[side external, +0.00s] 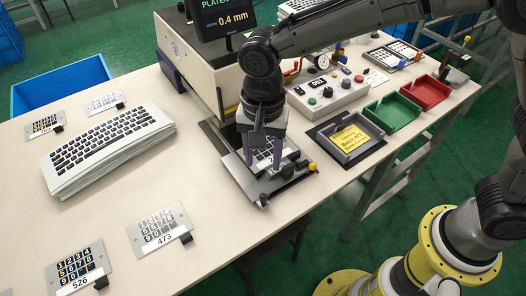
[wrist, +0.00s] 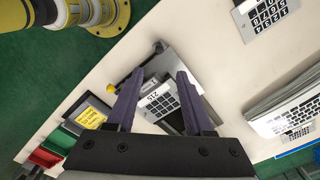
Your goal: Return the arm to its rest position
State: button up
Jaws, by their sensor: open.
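My gripper (side external: 262,148) points down over the machine's metal platen (side external: 239,172) in the side view. In the wrist view my gripper (wrist: 160,95) has its two purple fingers spread wide. A keypad film (wrist: 161,101) with dark keys and a label that seems to read 215 lies on the platen and shows between the fingers, with none of it visibly clamped. In the side view the fingers partly hide this film (side external: 264,158). How far the fingertips are above the film I cannot tell.
The press (side external: 200,62) stands right behind my gripper. A control box (side external: 328,92), yellow-labelled tray (side external: 350,138), green tray (side external: 392,112) and red tray (side external: 427,92) lie to the right. Film plates 473 (side external: 160,228) and 526 (side external: 77,268), and a stack of keyboard-like films (side external: 108,148), lie left.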

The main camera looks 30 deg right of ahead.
jog(key=shift+r, duration=0.5)
jog(key=s+d+r+m+t+y, duration=0.1)
jog(key=s+d+r+m+t, duration=0.2)
jog(key=d+r, duration=1.25)
jog(key=s+d+n+t, duration=0.2)
jog(key=s+d+n, duration=0.1)
jog(key=s+d, duration=0.55)
jog(key=s+d+f+n+h, duration=0.1)
jog(key=s+d+f+n, duration=0.1)
jog(key=s+f+n, duration=0.4)
jog(key=n, duration=0.3)
jog(key=shift+s+d+f+t, duration=0.2)
jog(key=shift+s+d+t, duration=0.05)
jog(key=shift+t, duration=0.05)
